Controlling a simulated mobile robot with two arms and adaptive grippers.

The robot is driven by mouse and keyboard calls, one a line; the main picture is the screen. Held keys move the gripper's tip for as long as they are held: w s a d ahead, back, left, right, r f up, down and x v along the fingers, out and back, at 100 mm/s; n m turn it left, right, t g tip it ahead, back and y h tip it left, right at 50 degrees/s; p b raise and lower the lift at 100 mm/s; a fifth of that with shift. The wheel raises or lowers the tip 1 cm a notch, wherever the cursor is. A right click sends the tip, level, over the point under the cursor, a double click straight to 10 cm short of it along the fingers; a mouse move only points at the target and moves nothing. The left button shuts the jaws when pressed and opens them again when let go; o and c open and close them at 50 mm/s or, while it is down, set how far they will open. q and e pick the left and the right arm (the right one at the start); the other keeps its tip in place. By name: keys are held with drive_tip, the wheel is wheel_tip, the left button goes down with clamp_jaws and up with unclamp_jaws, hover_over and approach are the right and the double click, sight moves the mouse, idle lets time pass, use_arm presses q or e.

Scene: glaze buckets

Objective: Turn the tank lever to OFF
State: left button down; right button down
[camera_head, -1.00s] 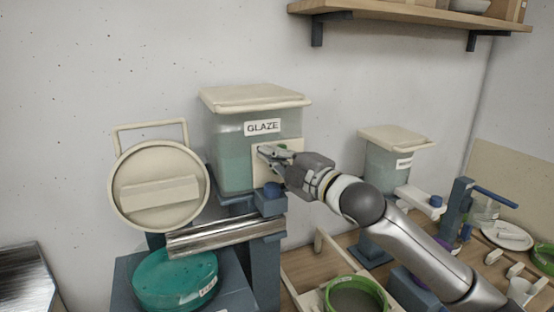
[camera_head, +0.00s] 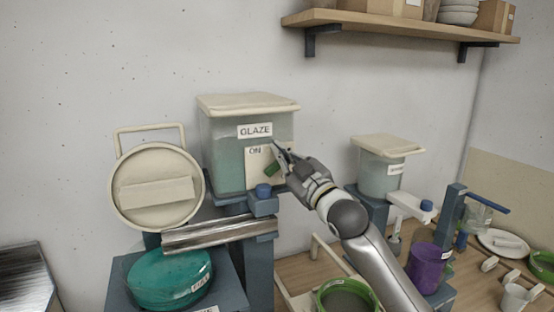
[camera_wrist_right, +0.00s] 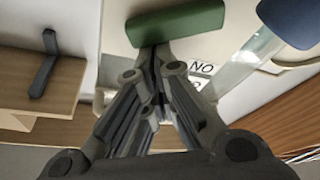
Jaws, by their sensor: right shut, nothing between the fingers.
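The glaze tank (camera_head: 226,160) is a clear box with greenish content, a cream lid and a GLAZE label. A cream plate (camera_head: 258,178) on its front carries an ON label (camera_head: 254,151). The tank lever's green handle (camera_head: 271,169) shows at the plate's right part; it also shows in the right wrist view (camera_wrist_right: 175,24). My right gripper (camera_head: 277,149) is shut and empty, its tips close by the handle; whether they touch it I cannot tell. In the right wrist view the gripper (camera_wrist_right: 153,55) partly covers the labels. My left gripper is out of view.
A round lid (camera_head: 158,188) stands to the left. A second tank (camera_head: 380,176) and a purple container (camera_head: 428,266) are on the right. A shelf (camera_head: 400,25) hangs above.

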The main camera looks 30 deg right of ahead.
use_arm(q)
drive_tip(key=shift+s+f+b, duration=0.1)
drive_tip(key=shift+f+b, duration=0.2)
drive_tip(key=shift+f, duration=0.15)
use_arm(e)
drive_tip(key=m+h, duration=0.1)
drive_tip(key=m, duration=0.1)
drive_tip(key=d+f+m+h, duration=0.1)
drive_tip(key=m, duration=0.2)
drive_tip(key=d+m+h, duration=0.1)
drive_tip(key=m, duration=0.1)
drive_tip(key=shift+s+d+f+t, duration=0.1)
drive_tip(key=shift+d+f+t, duration=0.1)
drive_tip(key=shift+f+t, duration=0.2)
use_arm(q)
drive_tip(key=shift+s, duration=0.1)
use_arm(e)
drive_tip(key=shift+d+f, duration=0.1)
